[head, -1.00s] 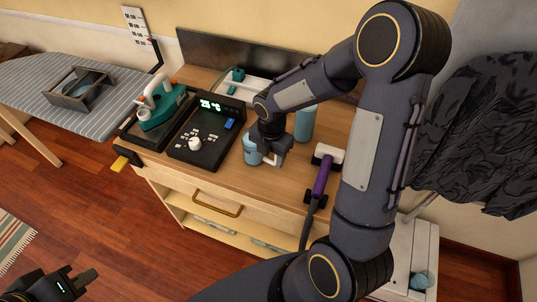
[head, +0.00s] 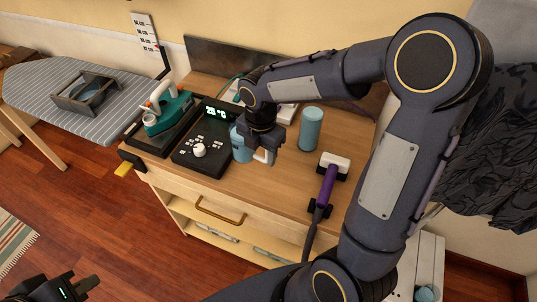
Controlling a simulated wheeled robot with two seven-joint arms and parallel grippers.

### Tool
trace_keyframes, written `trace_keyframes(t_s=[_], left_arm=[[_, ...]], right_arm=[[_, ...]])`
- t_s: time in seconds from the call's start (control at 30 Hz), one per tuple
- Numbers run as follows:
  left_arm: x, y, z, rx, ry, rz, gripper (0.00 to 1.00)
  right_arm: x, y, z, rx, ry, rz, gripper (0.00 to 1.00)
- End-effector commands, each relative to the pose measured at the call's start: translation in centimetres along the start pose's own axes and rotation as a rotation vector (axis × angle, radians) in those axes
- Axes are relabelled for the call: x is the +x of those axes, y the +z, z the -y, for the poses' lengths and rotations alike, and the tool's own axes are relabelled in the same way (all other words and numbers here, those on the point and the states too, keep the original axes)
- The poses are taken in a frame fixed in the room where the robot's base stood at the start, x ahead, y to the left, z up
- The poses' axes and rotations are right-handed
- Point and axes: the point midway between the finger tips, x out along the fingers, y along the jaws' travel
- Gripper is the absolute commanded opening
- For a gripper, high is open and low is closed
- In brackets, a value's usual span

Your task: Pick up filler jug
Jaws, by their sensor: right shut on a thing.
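The filler jug, light blue with a white handle (head: 264,156), shows its blue body (head: 240,146) beside the black control panel on the wooden dresser top. My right gripper (head: 262,148) is shut on the jug at its handle side and hides part of it. The jug appears a little above the dresser top, overlapping the panel's right edge in the picture. My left gripper (head: 84,286) is at the bottom left over the floor, away from the jug. It is partly cut off, and its finger gap is unclear.
The black panel (head: 190,160) and a teal iron (head: 168,110) stand left of the jug. A light blue cylinder (head: 311,130) stands to its right, with a purple and white tool (head: 327,185) further right. The front middle of the dresser top (head: 260,195) is bare.

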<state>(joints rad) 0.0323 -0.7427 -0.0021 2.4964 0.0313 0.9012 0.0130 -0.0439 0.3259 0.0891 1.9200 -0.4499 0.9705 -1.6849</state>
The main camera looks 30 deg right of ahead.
Motion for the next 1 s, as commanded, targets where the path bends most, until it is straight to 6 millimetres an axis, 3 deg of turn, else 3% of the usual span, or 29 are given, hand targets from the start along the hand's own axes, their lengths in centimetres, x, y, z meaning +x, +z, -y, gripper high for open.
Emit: trace_keyframes(t_s=[0.6, 1.0], left_arm=[[1.0, 0.5, 0.4, 0.000, 0.000, 0.000, 0.00], [1.3, 0.7, 0.6, 0.000, 0.000, 0.000, 0.00]], right_arm=[[-3.2, -5.2, -3.1, -0.003, 0.001, 0.000, 0.13], [-4.4, -7.5, -4.5, -0.001, 0.000, 0.000, 0.13]])
